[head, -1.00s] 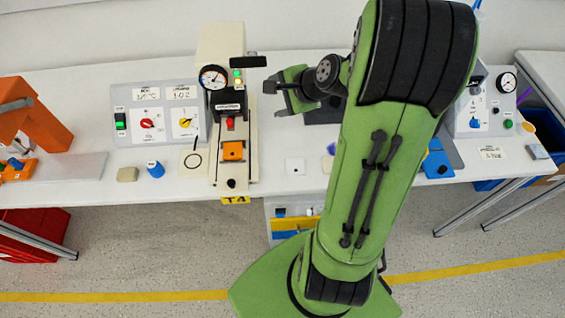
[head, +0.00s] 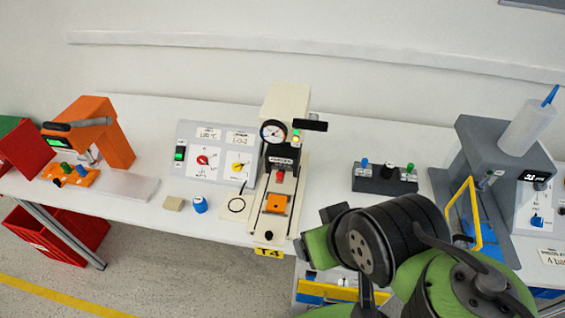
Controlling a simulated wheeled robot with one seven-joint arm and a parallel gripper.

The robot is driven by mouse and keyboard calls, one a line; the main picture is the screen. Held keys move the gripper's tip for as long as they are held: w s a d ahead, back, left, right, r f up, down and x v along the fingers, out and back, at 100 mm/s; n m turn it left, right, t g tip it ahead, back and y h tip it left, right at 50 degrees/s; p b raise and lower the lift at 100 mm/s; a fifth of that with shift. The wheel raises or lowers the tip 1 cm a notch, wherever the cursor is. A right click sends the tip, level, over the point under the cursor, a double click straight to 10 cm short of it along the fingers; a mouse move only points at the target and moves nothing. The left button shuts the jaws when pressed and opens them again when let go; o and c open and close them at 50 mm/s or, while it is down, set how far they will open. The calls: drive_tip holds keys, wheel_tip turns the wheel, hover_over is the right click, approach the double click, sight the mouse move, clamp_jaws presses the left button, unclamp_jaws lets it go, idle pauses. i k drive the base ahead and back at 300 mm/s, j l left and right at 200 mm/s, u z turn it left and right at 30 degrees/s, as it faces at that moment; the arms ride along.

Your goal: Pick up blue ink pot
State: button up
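A small blue pot (head: 200,204) with a pale mark on its top stands upright on the white table, left of the press. It matches the blue ink pot. My arm's wrist end (head: 322,238) is at the lower right, beside the press and well to the right of the blue pot. My gripper's fingers cannot be made out clearly, so its opening does not show. Nothing touches the blue pot.
Behind stands a grey switch panel (head: 215,152) with red and yellow dials. The cream press (head: 285,105) stands to the right. A clear plate (head: 128,187) and an orange machine (head: 112,140) are farther left.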

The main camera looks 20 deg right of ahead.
sight(200, 204)
drive_tip(key=i+j, duration=0.1)
drive_tip(key=j, duration=0.35)
drive_tip(key=i+j, duration=0.1)
drive_tip(key=j, duration=0.35)
drive_tip(key=i+j+u, duration=0.1)
drive_tip(key=j, duration=0.3)
drive_tip(key=i+j, duration=0.1)
drive_tip(key=j, duration=0.35)
drive_tip(key=i+j+u, duration=0.1)
drive_tip(key=j, duration=0.35)
